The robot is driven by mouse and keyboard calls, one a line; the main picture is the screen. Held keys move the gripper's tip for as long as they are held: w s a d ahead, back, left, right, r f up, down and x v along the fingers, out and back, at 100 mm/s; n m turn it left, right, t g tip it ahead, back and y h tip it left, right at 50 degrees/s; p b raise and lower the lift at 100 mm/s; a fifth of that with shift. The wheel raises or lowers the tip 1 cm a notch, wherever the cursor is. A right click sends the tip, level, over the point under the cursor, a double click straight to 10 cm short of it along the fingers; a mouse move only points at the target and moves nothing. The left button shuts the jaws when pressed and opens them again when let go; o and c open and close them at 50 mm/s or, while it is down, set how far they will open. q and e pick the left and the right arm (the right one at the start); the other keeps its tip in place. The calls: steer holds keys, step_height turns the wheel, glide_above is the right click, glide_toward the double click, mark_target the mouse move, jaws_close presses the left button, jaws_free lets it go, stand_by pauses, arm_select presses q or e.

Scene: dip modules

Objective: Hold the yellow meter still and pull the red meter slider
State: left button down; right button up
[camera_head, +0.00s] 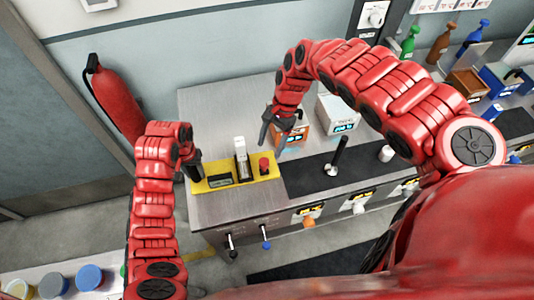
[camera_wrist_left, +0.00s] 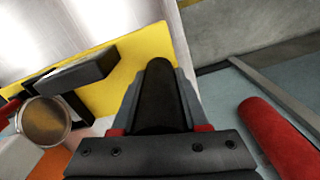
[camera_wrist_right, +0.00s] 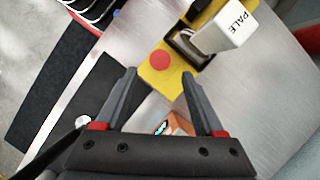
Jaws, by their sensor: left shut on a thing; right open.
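The yellow meter (camera_head: 213,187) is a flat yellow base on the metal counter, with a dark display and a pale upright block on it. The red meter slider (camera_head: 264,166) is a red knob at its right end; it also shows as a red disc (camera_wrist_right: 159,60) in the right wrist view. My left gripper (camera_head: 189,165) is shut on a black handle (camera_wrist_left: 158,90) at the meter's left end. My right gripper (camera_head: 274,140) is open and empty above and behind the red slider; in its wrist view the slider lies just beyond and between the fingertips.
An orange box (camera_head: 299,132) and a white box (camera_head: 335,115) stand behind and right of the slider. A black mat (camera_head: 305,178) with a black lever (camera_head: 338,155) lies to the right. A red extinguisher (camera_head: 115,100) hangs at left.

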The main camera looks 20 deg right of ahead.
steer(key=v, duration=0.6)
steer(key=shift+d+f, duration=0.1)
arm_select(q)
steer(key=shift+c, duration=1.8)
jaws_free()
steer(key=shift+r, duration=0.1)
steer(key=shift+r+p, duration=0.5)
steer(key=shift+r, duration=0.45)
steer(key=shift+r+p, duration=0.7)
steer(key=shift+r, duration=0.15)
step_height(320, 180, up, 5)
steer(key=p, duration=0.5)
steer(key=shift+r, duration=0.15)
arm_select(e)
step_height(320, 180, up, 8)
